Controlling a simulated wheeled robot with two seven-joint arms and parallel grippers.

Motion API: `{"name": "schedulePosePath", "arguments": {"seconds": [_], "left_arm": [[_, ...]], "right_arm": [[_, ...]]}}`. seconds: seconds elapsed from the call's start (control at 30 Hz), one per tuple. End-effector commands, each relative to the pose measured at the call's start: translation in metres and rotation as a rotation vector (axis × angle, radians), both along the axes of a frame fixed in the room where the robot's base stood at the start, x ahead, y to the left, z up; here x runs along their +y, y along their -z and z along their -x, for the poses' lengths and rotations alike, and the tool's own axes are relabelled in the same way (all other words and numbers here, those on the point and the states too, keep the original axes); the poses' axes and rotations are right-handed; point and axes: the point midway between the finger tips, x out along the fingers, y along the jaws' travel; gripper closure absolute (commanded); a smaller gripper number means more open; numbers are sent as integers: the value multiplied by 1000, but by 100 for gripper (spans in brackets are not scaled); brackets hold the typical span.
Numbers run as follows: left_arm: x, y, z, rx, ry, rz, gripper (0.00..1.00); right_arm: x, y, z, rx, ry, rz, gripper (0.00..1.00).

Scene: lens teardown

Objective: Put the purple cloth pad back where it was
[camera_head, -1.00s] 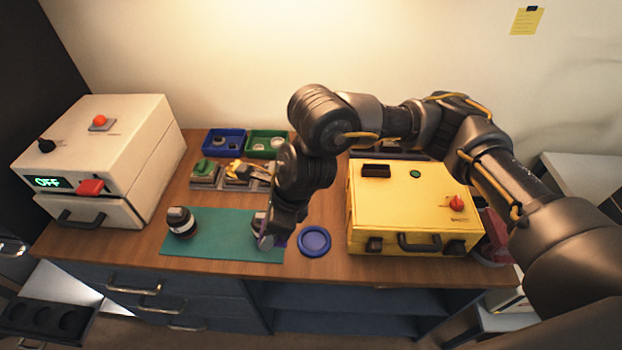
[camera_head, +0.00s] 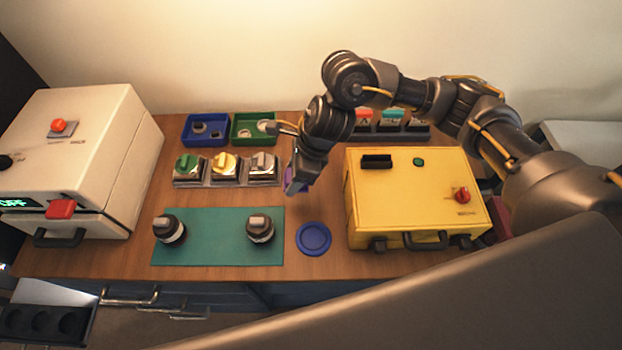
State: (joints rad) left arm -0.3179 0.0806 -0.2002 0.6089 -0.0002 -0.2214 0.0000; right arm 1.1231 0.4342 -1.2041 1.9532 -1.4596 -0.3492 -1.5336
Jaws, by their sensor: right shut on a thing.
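The purple cloth pad (camera_head: 290,186) shows as a small purple patch at the tip of my right gripper (camera_head: 297,184). The gripper is shut on it, points down, and hides most of it. It hangs right of the row of grey holders and behind the blue round dish; I cannot tell its exact height above the table. My left gripper is not in view.
Two dark lens-like cylinders (camera_head: 168,229) (camera_head: 260,228) stand on the green mat (camera_head: 215,250). The blue dish (camera_head: 314,239) and yellow case (camera_head: 400,205) are at right. Grey holders (camera_head: 225,180) and blue (camera_head: 206,144) and green bins (camera_head: 254,143) lie behind.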

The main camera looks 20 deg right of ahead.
Motion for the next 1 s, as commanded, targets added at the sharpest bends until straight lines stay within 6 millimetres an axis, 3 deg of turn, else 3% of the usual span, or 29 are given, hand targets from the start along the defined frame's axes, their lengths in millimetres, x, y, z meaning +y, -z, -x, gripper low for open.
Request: {"name": "schedulePosePath", "arguments": {"seconds": [0.1,0.2,0.53,0.83,1.0], "left_arm": [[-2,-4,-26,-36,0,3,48],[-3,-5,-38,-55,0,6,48],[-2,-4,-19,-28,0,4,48],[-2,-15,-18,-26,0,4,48],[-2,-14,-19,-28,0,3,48]], "right_arm": [[-21,25,-6,7,7,0,68],[-32,40,-12,6,5,0,68],[-44,55,-18,-1,-2,-1,68],[-49,85,-19,4,1,0,68],[-48,92,-20,-1,-3,0,68]]}}
